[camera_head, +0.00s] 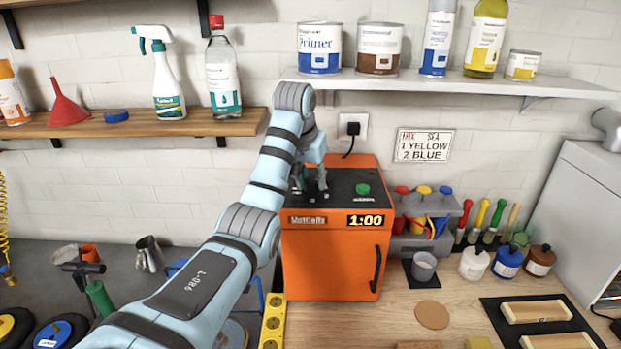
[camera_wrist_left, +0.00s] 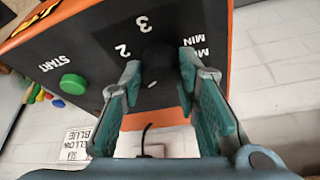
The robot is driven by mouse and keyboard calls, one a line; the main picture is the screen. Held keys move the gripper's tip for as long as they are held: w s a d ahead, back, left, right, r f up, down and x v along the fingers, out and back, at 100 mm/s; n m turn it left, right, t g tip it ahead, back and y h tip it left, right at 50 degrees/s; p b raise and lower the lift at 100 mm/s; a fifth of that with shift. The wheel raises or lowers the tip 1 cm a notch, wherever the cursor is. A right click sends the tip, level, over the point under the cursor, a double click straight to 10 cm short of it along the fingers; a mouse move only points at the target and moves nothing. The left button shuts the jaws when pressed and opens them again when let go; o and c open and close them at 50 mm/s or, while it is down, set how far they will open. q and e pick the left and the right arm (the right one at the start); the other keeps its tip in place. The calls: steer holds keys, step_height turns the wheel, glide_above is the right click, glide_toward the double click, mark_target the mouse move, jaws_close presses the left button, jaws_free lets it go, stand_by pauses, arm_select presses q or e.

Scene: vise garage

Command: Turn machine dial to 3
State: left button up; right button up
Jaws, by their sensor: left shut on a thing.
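The orange machine (camera_head: 335,255) stands on the bench with a black top panel and a display (camera_head: 366,220) reading 1:00. A green start button (camera_head: 362,188) is on the panel; it also shows in the left wrist view (camera_wrist_left: 73,84). The black dial (camera_wrist_left: 158,62) sits between my left fingertips in the wrist view, with the marks 3, 2 and MIN around it. A small white mark shows on the dial; which number it points to is hard to tell. My left gripper (camera_head: 311,184) is shut on the dial, which it largely hides in the head view. My right gripper is out of view.
A white shelf (camera_head: 460,82) with cans and bottles hangs above the machine. A wooden shelf (camera_head: 110,126) is at the left. A sign (camera_head: 424,145) reading 1 YELLOW 2 BLUE is on the wall. Small jars and a tool rack stand to the machine's right.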

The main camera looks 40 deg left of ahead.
arm_select(q)
steer(key=m+h, duration=0.1)
steer(key=m, duration=0.2)
steer(key=m+h, duration=0.1)
steer(key=m, duration=0.1)
steer(key=shift+a+m, duration=0.2)
steer(key=shift+m, duration=0.2)
steer(key=m+h, duration=0.1)
steer(key=m, duration=0.1)
steer(key=m+h, duration=0.1)
steer(key=m, duration=0.1)
steer(key=shift+a+f+m+g, duration=0.1)
steer(key=shift+f+m+g, duration=0.05)
steer(key=shift+m+g, duration=0.25)
steer(key=shift+f, duration=0.1)
steer(key=o, duration=1.2)
steer(key=shift+w, duration=0.3)
steer(key=shift+c, duration=0.2)
steer(key=shift+w, duration=0.1)
